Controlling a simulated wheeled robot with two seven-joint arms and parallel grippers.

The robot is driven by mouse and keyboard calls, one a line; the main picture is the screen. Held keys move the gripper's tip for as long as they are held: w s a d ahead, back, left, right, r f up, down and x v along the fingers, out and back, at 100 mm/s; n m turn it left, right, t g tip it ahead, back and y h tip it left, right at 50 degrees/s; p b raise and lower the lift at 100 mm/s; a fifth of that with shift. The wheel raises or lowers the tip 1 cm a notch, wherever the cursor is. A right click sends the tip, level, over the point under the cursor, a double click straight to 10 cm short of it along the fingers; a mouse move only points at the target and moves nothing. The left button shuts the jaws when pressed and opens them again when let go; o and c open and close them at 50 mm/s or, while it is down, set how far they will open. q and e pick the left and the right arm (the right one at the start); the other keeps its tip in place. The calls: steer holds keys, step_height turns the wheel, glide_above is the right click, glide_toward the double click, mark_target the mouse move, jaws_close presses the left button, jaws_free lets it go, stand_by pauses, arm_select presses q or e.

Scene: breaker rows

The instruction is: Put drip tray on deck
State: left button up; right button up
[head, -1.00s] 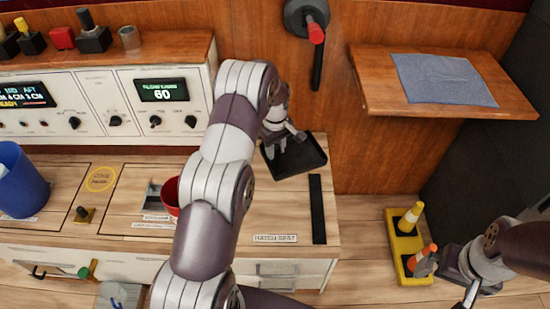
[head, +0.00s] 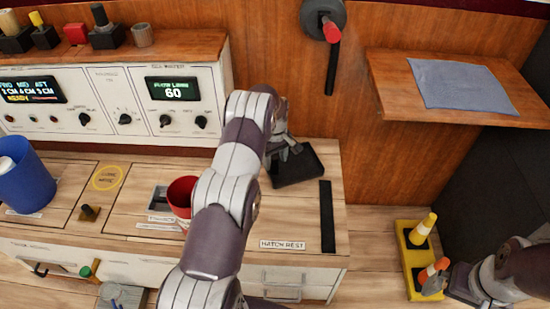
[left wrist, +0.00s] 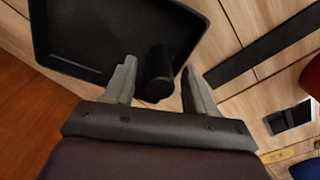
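The drip tray (head: 304,166) is a black, shallow, square tray at the back right of the wooden deck (head: 300,218), left of a black strip. It appears to lie flat on the deck. In the left wrist view the tray (left wrist: 100,40) fills the upper left, with its short dark round handle (left wrist: 158,75) toward me. My left gripper (head: 287,150) is at the tray; in the wrist view its two fingers (left wrist: 160,88) stand apart on either side of the handle, with gaps showing.
A red cup (head: 182,193) stands left of my left arm, and a blue bucket (head: 25,182) at the far left. A white control panel (head: 120,105) runs behind the deck. A shelf with a grey cloth (head: 462,84) juts out at the right above a yellow cone holder (head: 411,268).

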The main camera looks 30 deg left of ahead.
arm_select(q)
steer(key=shift+r, duration=0.1)
steer(key=s+d+r+m+p, duration=0.1)
steer(key=d+r+p, duration=0.1)
steer(key=r, duration=0.6)
steer(key=s+d+r+m+p, duration=0.1)
steer(key=d+r+p, duration=0.1)
steer(key=r, duration=0.5)
steer(key=s+d+r+m, duration=0.2)
steer(key=s+d+m, duration=0.1)
steer(key=s, duration=0.5)
steer(key=s+d+r+m+t, duration=0.1)
steer(key=s+d+m, duration=0.3)
steer(key=s, duration=0.4)
steer(key=s+d+r+m, duration=0.3)
steer(key=s+d, duration=0.2)
steer(key=s, duration=0.4)
steer(key=shift+d+r+m, duration=0.15)
steer(key=shift+d+m, duration=0.2)
steer(key=shift+m, duration=0.05)
steer(key=shift+r, duration=0.1)
step_height(320, 180, up, 26)
steer(key=p, duration=2.5)
steer(key=shift+p, duration=0.4)
